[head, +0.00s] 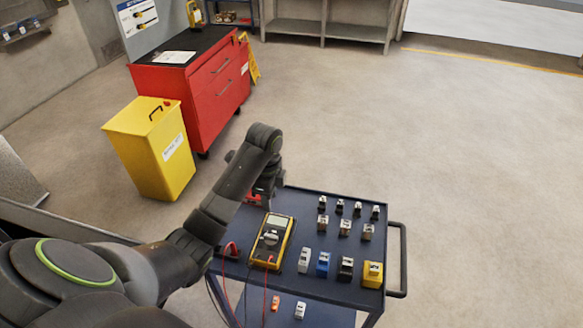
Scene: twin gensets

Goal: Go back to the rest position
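My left arm comes in from the lower left and bends down over the back left corner of the dark blue cart (300,200). My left gripper (264,198) points down there, just behind the yellow multimeter (271,242). Its fingers are small and partly hidden by my arm, so I cannot tell if they are open or shut. A small red thing shows beside them. My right gripper is not in view.
Several small blocks stand in rows on the cart, including a blue one (323,264) and a yellow one (372,274). Red and black leads hang by the multimeter. A yellow bin (150,150) and a red tool cabinet (200,85) stand behind left. The floor at right is clear.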

